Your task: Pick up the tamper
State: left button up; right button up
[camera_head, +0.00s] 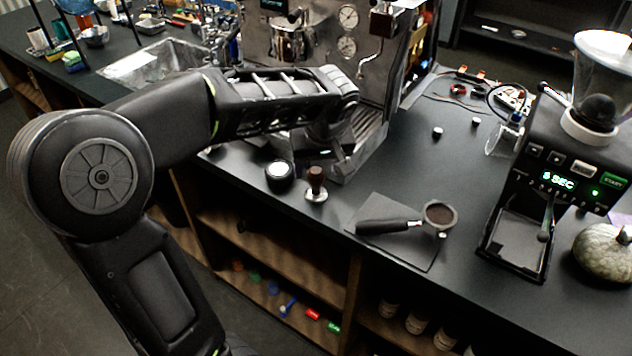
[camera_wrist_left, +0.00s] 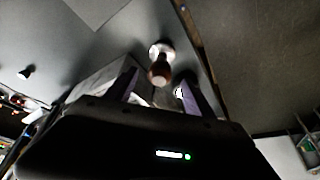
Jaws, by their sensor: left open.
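The tamper (camera_head: 316,186) stands upright near the front edge of the dark counter, with a brown handle and a shiny metal base. In the left wrist view the tamper (camera_wrist_left: 160,65) shows ahead of the fingers, roughly in line with the gap between them. My left gripper (camera_head: 318,152) hangs over the counter in front of the espresso machine, just behind and above the tamper. Its fingers are apart (camera_wrist_left: 159,78) and hold nothing. Its fingertips are hard to make out in the head view. My right gripper is not in view.
A dark round cup with a white top (camera_head: 279,176) stands close left of the tamper. A portafilter with grounds (camera_head: 438,214) lies on a dark mat (camera_head: 415,256) to the right. The espresso machine (camera_head: 372,120) stands behind; the grinder (camera_head: 520,245) and a pumpkin (camera_head: 604,254) are far right.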

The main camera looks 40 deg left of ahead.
aim_at(317, 172)
pick_arm(q)
jog(key=p+x, duration=0.1)
jog(key=x, duration=0.4)
jog(key=shift+f+p, duration=0.1)
jog(key=shift+p, duration=0.2)
jog(key=shift+c, duration=0.5)
grip_shut()
dwell(0.4)
